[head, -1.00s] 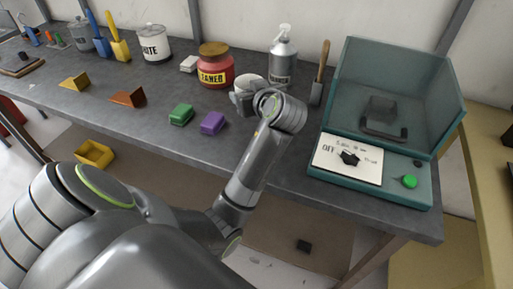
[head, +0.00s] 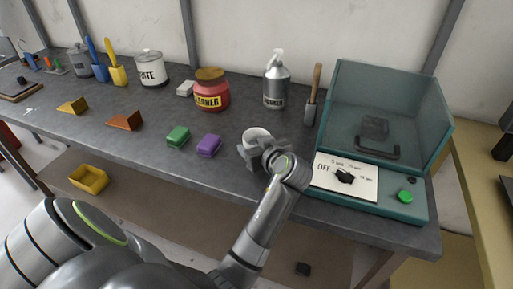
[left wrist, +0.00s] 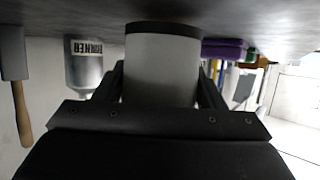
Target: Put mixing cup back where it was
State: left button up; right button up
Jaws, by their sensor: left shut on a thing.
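The mixing cup (head: 257,135) is a white cup near the front edge of the grey workbench, left of the teal machine. My left gripper (head: 257,150) is shut on it, with the fingers on either side of the cup. In the left wrist view, which looks upside down, the white cup (left wrist: 162,68) with a dark band sits between the two dark fingers (left wrist: 162,85). The band is close to the bench surface; I cannot tell whether it touches. My right gripper does not show.
The teal machine (head: 328,197) with a clear hood stands to the right. A purple block (head: 209,146) and a green block (head: 178,137) lie to the left.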

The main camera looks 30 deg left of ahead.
pick_arm(q)
jog(key=shift+f, duration=0.4)
jog(key=shift+f, duration=0.2)
jog(key=o, duration=1.2)
jog(key=shift+r, duration=0.1)
